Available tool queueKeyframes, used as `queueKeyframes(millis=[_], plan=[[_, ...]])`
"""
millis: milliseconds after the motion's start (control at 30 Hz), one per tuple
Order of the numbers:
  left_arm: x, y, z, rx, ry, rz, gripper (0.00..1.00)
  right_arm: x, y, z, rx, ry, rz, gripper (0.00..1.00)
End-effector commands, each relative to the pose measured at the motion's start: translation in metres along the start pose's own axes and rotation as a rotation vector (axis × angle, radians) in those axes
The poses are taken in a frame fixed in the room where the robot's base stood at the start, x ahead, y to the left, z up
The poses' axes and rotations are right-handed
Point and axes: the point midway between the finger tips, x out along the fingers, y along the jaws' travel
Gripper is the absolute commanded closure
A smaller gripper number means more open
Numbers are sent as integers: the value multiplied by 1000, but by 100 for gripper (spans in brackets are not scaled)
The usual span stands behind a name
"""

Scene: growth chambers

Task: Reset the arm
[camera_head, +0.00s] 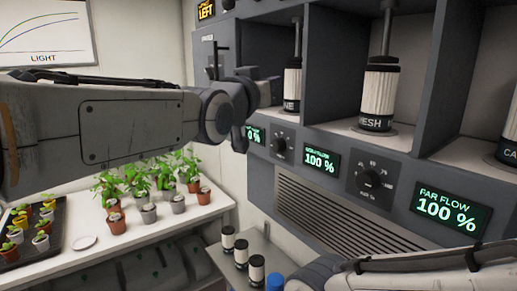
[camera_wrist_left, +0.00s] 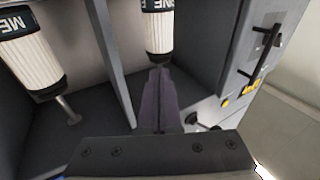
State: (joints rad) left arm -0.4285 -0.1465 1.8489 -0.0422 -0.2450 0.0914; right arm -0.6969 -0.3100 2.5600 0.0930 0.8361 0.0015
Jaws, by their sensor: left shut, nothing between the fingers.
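My left arm reaches in from the left in the head view, and its gripper (camera_head: 264,92) is in front of the chamber cabinet, near a white ribbed canister (camera_head: 292,88). In the left wrist view the dark fingers (camera_wrist_left: 158,74) are pressed together with nothing between them. Their tips point at a canister (camera_wrist_left: 158,28), overlapping its lower end in the picture; I cannot tell whether they touch. Part of my right arm crosses the lower right of the head view, but its gripper is out of the picture.
The cabinet has dials (camera_head: 371,179) and green displays (camera_head: 321,161). Another canister, marked "ESH" (camera_head: 380,95), stands in the middle bay. Potted plants (camera_head: 146,211) stand on a white table (camera_head: 150,236) at left. Several small dark-and-white jars (camera_head: 241,252) stand on a low stand.

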Motion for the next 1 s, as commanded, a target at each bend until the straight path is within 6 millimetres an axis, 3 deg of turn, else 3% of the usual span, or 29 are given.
queueKeyframes(millis=[33,100,267,367,500,633,700,800,900,1000], plan=[[-8,8,41,-4,-107,11,100,6,0,0,0,0,0,100],[-22,16,92,-6,-257,23,100,9,1,0,0,0,0,100],[-76,34,202,2,-597,58,100,17,1,1,0,0,0,100],[-123,44,263,14,-809,82,100,22,2,1,0,0,0,100],[-202,52,335,43,-1105,119,100,29,2,2,0,0,0,100],[-277,53,380,76,-1351,150,100,35,2,2,0,0,0,100],[-311,52,394,91,-1458,162,100,37,3,2,0,0,0,100],[-345,50,406,108,-1566,175,100,38,3,2,-1,0,0,100],[-364,48,411,118,-1624,182,100,39,3,2,-1,0,0,100],[-369,48,412,121,-1642,183,100,39,3,2,0,0,0,100]])
